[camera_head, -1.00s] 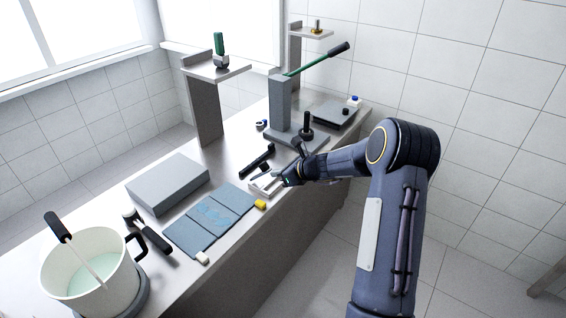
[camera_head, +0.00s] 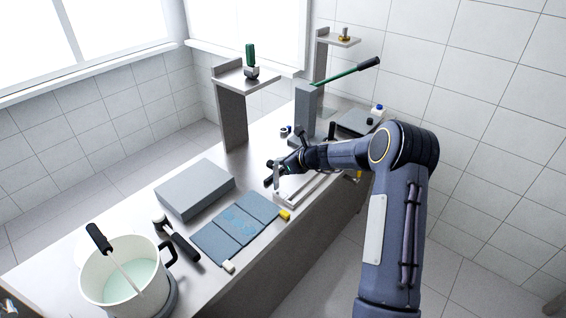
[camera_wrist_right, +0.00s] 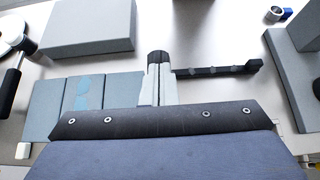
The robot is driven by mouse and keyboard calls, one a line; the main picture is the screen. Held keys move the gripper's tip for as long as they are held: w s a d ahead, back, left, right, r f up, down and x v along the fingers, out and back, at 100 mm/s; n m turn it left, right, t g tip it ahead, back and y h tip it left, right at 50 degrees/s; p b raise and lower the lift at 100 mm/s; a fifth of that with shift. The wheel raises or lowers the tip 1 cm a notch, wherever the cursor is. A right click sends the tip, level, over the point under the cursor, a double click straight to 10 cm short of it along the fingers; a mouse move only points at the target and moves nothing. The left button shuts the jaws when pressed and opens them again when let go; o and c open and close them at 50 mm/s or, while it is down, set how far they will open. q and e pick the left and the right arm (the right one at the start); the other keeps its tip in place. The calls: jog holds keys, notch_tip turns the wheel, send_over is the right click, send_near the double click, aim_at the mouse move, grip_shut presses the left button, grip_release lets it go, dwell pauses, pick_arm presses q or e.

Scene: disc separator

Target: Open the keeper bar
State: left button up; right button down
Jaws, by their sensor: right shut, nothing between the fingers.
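A short black bar (camera_head: 269,179) lies on the bench; I cannot tell whether it is the keeper bar. In the head view my right gripper (camera_head: 279,172) is low beside it and hides part of it. In the right wrist view the bar (camera_wrist_right: 215,71) runs to the right from beside the shut fingers (camera_wrist_right: 158,62). The fingers are empty, and I cannot tell whether they touch the bar. A long pale frame (camera_head: 292,196) lies on the bench in front of the gripper, partly behind my arm. My left gripper is not in view.
A grey block (camera_head: 195,190), blue-grey mats (camera_head: 238,228), a black-handled tool (camera_head: 182,246) and a white pot (camera_head: 125,285) stand nearer. A grey press with a green lever (camera_head: 345,75) and a raised shelf (camera_head: 235,100) stand behind.

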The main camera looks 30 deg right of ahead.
jog(key=shift+w+a, duration=0.1)
jog(key=shift+w, duration=0.2)
dwell(0.4)
notch_tip(320, 180, up, 10)
jog(key=s+p, duration=0.1)
jog(key=p, duration=0.5)
jog(key=shift+s+d, duration=0.3)
jog(key=shift+s, duration=0.05)
